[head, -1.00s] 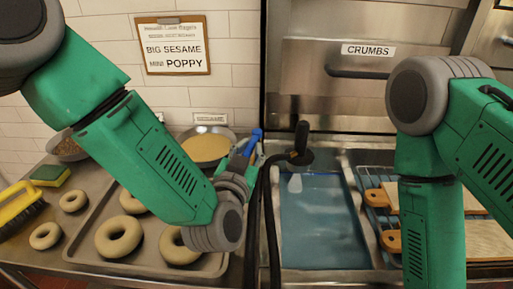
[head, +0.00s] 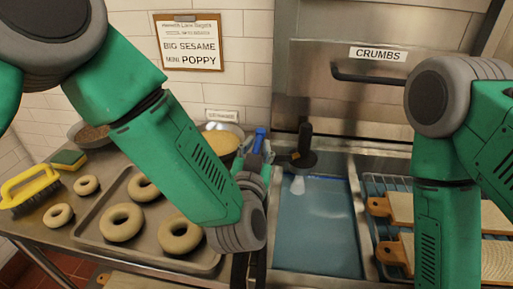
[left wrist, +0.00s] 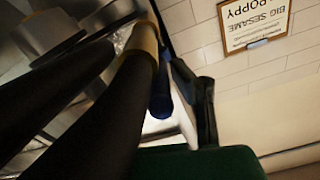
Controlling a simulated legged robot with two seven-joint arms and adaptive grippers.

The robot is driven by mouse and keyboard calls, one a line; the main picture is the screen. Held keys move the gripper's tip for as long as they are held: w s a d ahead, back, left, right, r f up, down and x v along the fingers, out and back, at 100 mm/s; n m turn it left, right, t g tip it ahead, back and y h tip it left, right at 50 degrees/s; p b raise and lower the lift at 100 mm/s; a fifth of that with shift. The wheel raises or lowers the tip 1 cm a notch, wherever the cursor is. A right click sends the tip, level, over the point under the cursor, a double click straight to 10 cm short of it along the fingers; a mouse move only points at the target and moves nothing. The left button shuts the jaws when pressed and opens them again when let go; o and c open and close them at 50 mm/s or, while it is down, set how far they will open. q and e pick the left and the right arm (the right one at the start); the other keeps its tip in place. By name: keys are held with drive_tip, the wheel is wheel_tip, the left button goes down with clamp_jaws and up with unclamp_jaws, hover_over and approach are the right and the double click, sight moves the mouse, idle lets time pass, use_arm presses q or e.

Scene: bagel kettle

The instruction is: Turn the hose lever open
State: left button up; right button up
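In the left wrist view a blue piece (left wrist: 160,95) lies beside a brass-coloured collar (left wrist: 146,38) and thick black hoses (left wrist: 95,125). My left gripper (head: 257,156) is right at the lever, pointing away from me; my forearm and wrist hide part of it. In the wrist view dark and pale finger parts (left wrist: 205,110) lie close beside the blue piece; contact and finger gap are unclear. My right arm shows at right, its gripper out of frame.
A black upright handle (head: 305,140) with a round base stands just right of the lever. The blue-water basin (head: 318,240) lies below. A bagel tray (head: 90,232) and seed bowl (head: 222,142) are left; wooden-handled boards (head: 395,252) are right.

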use_arm(q)
drive_tip(key=shift+o, duration=0.7)
drive_tip(key=shift+w, duration=0.1)
drive_tip(key=shift+d, duration=0.2)
drive_tip(key=shift+s, duration=0.3)
drive_tip(key=s+a, duration=0.2)
drive_tip(key=s, duration=0.9)
drive_tip(key=shift+f, duration=0.1)
drive_tip(key=shift+s, duration=0.15)
